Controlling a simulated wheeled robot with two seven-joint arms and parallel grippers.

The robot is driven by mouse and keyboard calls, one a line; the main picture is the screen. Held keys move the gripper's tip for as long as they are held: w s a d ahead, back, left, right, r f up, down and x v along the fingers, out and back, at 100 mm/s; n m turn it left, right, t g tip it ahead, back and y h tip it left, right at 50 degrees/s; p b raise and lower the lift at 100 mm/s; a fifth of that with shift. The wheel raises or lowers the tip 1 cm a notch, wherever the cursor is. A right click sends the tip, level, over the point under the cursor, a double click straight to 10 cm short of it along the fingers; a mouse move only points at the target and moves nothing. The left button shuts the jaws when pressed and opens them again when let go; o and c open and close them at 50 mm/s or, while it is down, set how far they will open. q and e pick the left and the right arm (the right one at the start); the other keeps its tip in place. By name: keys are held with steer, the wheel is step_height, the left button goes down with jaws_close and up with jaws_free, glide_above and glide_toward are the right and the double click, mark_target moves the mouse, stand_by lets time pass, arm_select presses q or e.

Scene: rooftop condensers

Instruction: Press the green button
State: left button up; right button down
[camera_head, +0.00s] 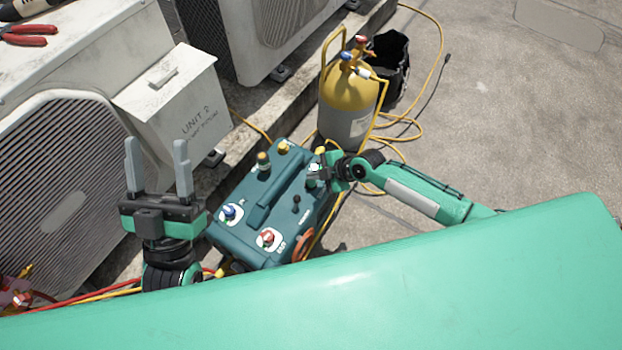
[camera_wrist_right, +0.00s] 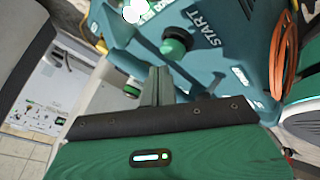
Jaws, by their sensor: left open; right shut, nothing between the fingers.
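In the right wrist view a round, domed green button (camera_wrist_right: 174,44) on a dark collar stands beside the printed word START on a teal machine (camera_wrist_right: 225,60). My right gripper (camera_wrist_right: 158,72) is shut and empty; its fingertips are below and slightly left of the button in that picture, and I see no contact. In the head view the teal machine (camera_head: 262,190) sits in the middle, with my right gripper (camera_head: 318,172) over its right side. A small dark knob (camera_head: 296,200) there may be the same button; I cannot tell. My left gripper (camera_head: 156,142) is open and empty, left of the machine.
A blue knob (camera_head: 230,211) and a red knob (camera_head: 268,237) are on the machine. A yellow and grey cylinder (camera_head: 348,105) stands behind, with a black bucket (camera_head: 392,62) and yellow hoses. Condenser units (camera_head: 70,170) line the left. Open concrete (camera_head: 510,130) lies to the right.

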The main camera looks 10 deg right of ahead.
mark_target(315, 182)
steer(key=shift+r+p, duration=1.95)
steer(key=shift+r, duration=0.6)
